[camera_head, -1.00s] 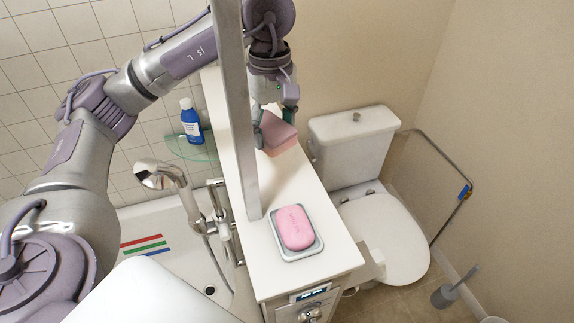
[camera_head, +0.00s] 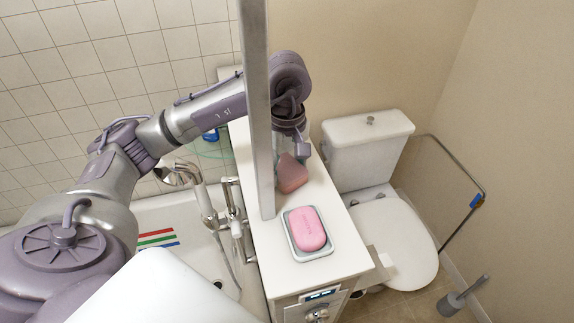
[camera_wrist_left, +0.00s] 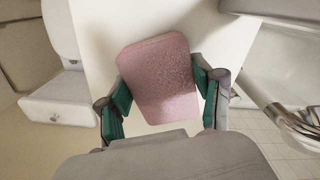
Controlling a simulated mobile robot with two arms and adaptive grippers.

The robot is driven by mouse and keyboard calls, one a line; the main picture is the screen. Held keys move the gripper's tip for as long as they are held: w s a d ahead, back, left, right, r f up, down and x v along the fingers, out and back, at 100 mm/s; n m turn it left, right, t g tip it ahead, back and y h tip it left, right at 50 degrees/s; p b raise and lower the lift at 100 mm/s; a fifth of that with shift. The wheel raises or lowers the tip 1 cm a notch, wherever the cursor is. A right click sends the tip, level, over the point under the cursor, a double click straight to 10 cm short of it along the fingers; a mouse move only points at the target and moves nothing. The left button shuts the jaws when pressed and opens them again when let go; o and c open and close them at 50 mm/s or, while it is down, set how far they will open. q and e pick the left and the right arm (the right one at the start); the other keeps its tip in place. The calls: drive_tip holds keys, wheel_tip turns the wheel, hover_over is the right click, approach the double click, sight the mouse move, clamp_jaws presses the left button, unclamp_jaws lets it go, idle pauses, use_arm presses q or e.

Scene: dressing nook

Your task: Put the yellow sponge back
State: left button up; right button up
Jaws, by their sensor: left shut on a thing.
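No yellow sponge shows. My left gripper (camera_head: 291,158) is shut on a pink sponge (camera_head: 292,176) above the white counter top (camera_head: 268,235), behind the soap dish. In the left wrist view, the green finger pads of the left gripper (camera_wrist_left: 165,92) press the two sides of the pink, rough-faced sponge (camera_wrist_left: 158,78). I cannot tell whether the sponge touches the counter. A pink soap bar (camera_head: 308,228) lies in a pale dish (camera_head: 317,256) near the counter's front end. My right gripper is not in view.
A grey upright post (camera_head: 256,110) stands at the counter's left edge, partly in front of my arm. A toilet (camera_head: 392,235) is to the right. A tub with a tap (camera_head: 205,205) is to the left. A blue bottle (camera_head: 211,135) is mostly hidden behind my arm.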

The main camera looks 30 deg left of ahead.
sight(288, 168)
use_arm(q)
drive_tip(key=shift+f, duration=0.1)
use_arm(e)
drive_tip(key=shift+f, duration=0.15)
use_arm(q)
drive_tip(key=shift+w+d+f+b, duration=0.1)
drive_tip(key=shift+f+b, duration=0.05)
drive_tip(key=shift+b, duration=0.15)
drive_tip(key=o, duration=0.8)
drive_tip(key=shift+o, duration=1.1)
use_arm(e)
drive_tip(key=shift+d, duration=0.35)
use_arm(q)
drive_tip(key=shift+r, duration=0.2)
drive_tip(key=shift+r+p, duration=0.2)
drive_tip(key=shift+p, duration=0.2)
wheel_tip(288, 168, up, 2)
drive_tip(key=shift+r+b, duration=0.1)
drive_tip(key=shift+b, duration=0.7)
wheel_tip(288, 168, up, 10)
drive_tip(key=shift+f, duration=0.25)
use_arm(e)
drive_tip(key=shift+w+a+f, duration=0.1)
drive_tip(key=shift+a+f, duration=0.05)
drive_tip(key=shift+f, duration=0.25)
